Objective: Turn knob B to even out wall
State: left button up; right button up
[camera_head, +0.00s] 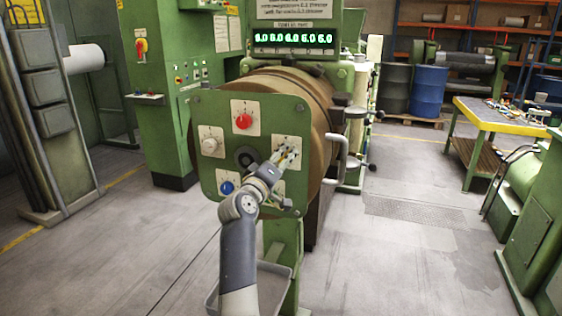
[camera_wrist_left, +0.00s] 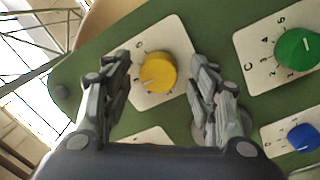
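A green control panel (camera_head: 222,112) on the extruder carries a red knob (camera_head: 243,121), a white knob (camera_head: 210,145) and a blue knob (camera_head: 227,187). My left gripper (camera_head: 287,156) is in front of the plate at the panel's right side. In the left wrist view, a yellow knob (camera_wrist_left: 158,70) on a white plate lies between the open fingers of the left gripper (camera_wrist_left: 160,62), with a gap on each side. I cannot read a letter B. A green knob (camera_wrist_left: 298,48) on a plate marked C and a blue knob (camera_wrist_left: 303,137) lie right.
A lit green display (camera_head: 292,38) stands above the panel; its digits are blurred. A grey handle (camera_head: 340,160) juts out right of the panel. Blue drums (camera_head: 428,90) and a yellow-edged workbench (camera_head: 500,117) stand at right. The floor between is clear.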

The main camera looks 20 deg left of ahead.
aim_at(286, 121)
pick_arm(q)
jog(key=shift+r, duration=0.25)
jog(key=r, duration=0.7)
jog(key=shift+w+a+r, duration=0.15)
jog(key=shift+w+a, duration=0.05)
jog(key=shift+a, duration=0.15)
jog(key=r, duration=0.1)
jog(key=d, duration=0.1)
jog(key=r, duration=0.1)
jog(key=shift+s+d+r, duration=0.25)
jog(key=shift+s+r, duration=0.05)
jog(key=shift+s, duration=0.05)
jog(key=shift+w+a+f, duration=0.25)
jog(key=shift+a, duration=0.25)
jog(key=shift+s+a+f, duration=0.15)
jog(key=shift+s+a, duration=0.05)
jog(key=shift+s, duration=0.05)
jog(key=s+f+m+y+p, duration=0.1)
jog(key=s+f+m+p, duration=0.3)
jog(key=s+f+m, duration=0.65)
jog(key=w, duration=0.3)
jog(key=w+p, duration=0.1)
jog(key=w, duration=0.3)
jog(key=w+d+p, duration=0.1)
jog(key=w, duration=0.2)
jog(key=shift+w+r, duration=0.4)
